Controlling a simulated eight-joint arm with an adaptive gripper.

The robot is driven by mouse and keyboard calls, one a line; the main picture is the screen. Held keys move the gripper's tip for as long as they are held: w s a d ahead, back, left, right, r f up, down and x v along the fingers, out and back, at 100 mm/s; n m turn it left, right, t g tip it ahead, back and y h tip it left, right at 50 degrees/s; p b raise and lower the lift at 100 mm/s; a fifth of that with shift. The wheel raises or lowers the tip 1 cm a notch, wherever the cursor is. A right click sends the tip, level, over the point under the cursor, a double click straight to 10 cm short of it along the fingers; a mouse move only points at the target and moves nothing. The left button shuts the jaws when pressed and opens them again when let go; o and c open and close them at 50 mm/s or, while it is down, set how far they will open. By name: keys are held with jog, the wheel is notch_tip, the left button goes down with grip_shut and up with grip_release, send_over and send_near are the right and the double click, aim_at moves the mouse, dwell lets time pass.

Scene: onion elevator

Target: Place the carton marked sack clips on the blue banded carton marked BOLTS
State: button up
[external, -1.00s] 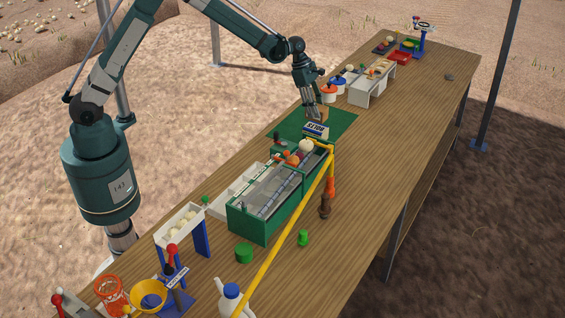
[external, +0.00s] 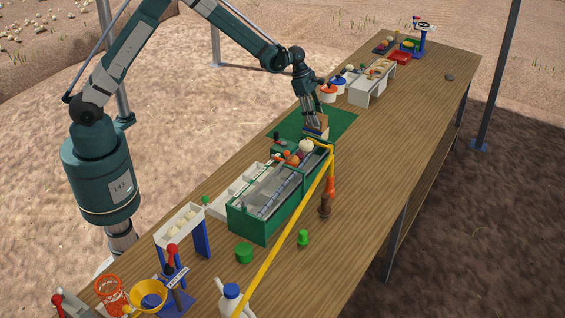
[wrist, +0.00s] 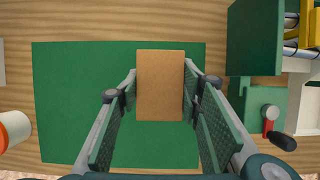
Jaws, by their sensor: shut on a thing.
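My gripper (external: 314,122) is over the near end of the green mat (external: 340,121), shut on a plain brown carton. In the wrist view this carton (wrist: 160,86) sits between the two finger pads, its bare top facing the camera; no marking on it is readable. In the external view, a pale and blue carton face (external: 316,134) shows just below the fingers, taken to be the blue banded carton marked BOLTS. It is largely covered from view, and its lettering cannot be read now. I cannot tell whether the two cartons touch.
A green bin (external: 262,222) with round produce at its far end and a yellow bar (external: 285,235) stand close on the near side. White and coloured pots (external: 337,86) and a white rack (external: 371,84) stand beyond the mat. The table's right side is mostly clear.

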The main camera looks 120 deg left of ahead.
jog(key=shift+f, duration=0.1)
jog(key=o, duration=1)
jog(key=shift+c, duration=0.2)
jog(key=v, duration=1.2)
dwell(0.7)
